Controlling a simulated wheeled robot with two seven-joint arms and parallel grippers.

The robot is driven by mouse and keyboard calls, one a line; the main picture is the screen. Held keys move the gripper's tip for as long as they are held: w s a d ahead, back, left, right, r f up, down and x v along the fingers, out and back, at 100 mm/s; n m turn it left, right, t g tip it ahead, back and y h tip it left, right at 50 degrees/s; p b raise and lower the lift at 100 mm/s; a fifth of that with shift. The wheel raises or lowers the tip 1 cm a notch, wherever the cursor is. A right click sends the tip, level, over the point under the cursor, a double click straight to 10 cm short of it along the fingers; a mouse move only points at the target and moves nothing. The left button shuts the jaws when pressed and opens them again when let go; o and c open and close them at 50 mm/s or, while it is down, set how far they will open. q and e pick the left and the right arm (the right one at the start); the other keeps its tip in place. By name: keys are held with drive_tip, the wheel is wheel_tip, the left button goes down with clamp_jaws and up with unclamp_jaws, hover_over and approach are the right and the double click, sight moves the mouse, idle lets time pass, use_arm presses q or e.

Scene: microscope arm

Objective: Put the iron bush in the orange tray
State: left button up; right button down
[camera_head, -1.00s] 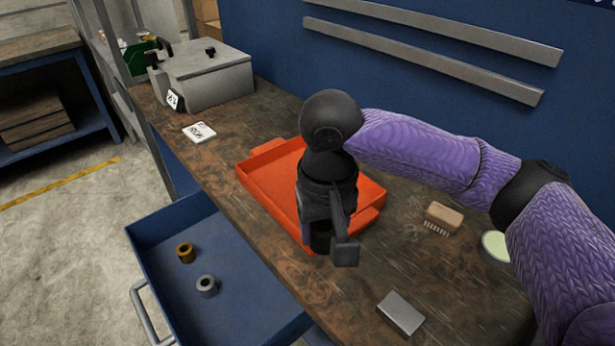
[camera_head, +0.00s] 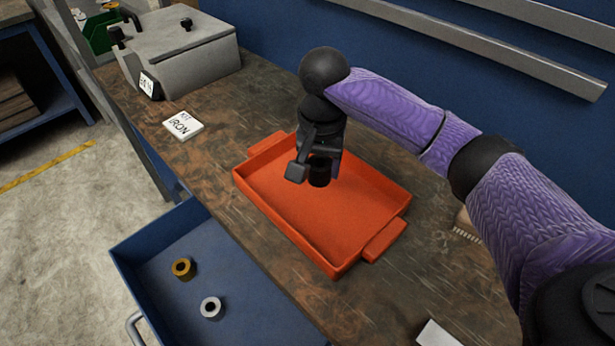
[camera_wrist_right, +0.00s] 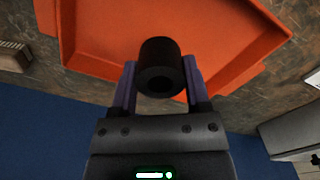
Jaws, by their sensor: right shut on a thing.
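My right gripper (camera_head: 318,160) is shut on a dark, nearly black bush (camera_head: 320,174), taken as the iron bush. It is held above the orange tray (camera_head: 385,187), over the tray's back part in the head view. In the right wrist view the bush (camera_wrist_right: 158,62) sits between the two fingers, its bore facing the camera, with the orange tray (camera_wrist_right: 225,40) beyond it. I cannot tell the exact gap between bush and tray floor. The tray's visible floor is empty. My left gripper is not in view.
An open blue drawer (camera_head: 165,318) holds a brass bush (camera_head: 181,268) and a silver-grey bush (camera_head: 211,307). A white card reading "KIT IRON" (camera_head: 184,126) lies left of the tray. A grey lidded box (camera_head: 190,62) stands behind. A brush (camera_head: 464,222) is partly hidden by my arm.

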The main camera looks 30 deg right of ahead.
sight(319, 213)
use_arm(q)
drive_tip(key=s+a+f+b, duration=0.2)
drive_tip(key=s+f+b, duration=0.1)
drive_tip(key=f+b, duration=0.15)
use_arm(e)
drive_tip(key=f, duration=1)
drive_tip(key=shift+s, duration=0.25)
drive_tip(key=shift+r, duration=0.2)
drive_tip(key=shift+c, duration=2.2)
unclamp_jaws()
drive_tip(key=shift+f+p, duration=0.15)
drive_tip(key=shift+p, duration=0.15)
drive_tip(key=o, duration=0.4)
wheel_tip(319, 213, up, 12)
drive_tip(key=p, duration=0.5)
drive_tip(key=shift+f, duration=0.15)
drive_tip(key=shift+r, duration=0.3)
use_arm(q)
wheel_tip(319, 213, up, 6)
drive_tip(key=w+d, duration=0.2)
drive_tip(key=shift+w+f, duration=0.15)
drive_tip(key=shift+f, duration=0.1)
